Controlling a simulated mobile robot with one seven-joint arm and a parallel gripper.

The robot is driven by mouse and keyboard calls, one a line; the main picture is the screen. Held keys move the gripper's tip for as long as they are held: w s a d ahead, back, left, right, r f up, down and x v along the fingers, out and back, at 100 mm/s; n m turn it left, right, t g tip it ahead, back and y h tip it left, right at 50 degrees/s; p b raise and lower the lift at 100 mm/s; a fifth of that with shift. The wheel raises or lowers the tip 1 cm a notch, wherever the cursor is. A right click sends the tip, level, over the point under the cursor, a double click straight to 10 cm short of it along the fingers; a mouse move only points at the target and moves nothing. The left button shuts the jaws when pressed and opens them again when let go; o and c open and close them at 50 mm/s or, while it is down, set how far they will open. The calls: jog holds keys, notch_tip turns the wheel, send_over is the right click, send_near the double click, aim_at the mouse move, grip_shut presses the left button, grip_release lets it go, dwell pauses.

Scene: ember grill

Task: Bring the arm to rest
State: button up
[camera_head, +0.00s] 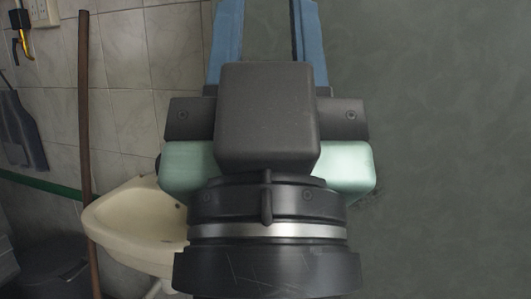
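My gripper (268,25) fills the upper middle of the head view, seen from behind its dark body. Its two blue fingers point up and run out of the top edge, so their tips are hidden. The fingers stand apart with a clear gap, and only the grey-green surface shows between them. Nothing is seen held in the visible part. The dark wrist with its silver band is at the bottom centre.
A cream washbasin (135,225) stands at the lower left, partly behind my wrist. A brown pole (85,150) is upright left of it. A dark bin (50,270) is at the bottom left. The right side is a plain grey-green surface (450,150) with no objects.

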notch_tip(320, 180, up, 14)
jog(key=p, duration=1.4)
jog(key=shift+a, duration=0.1)
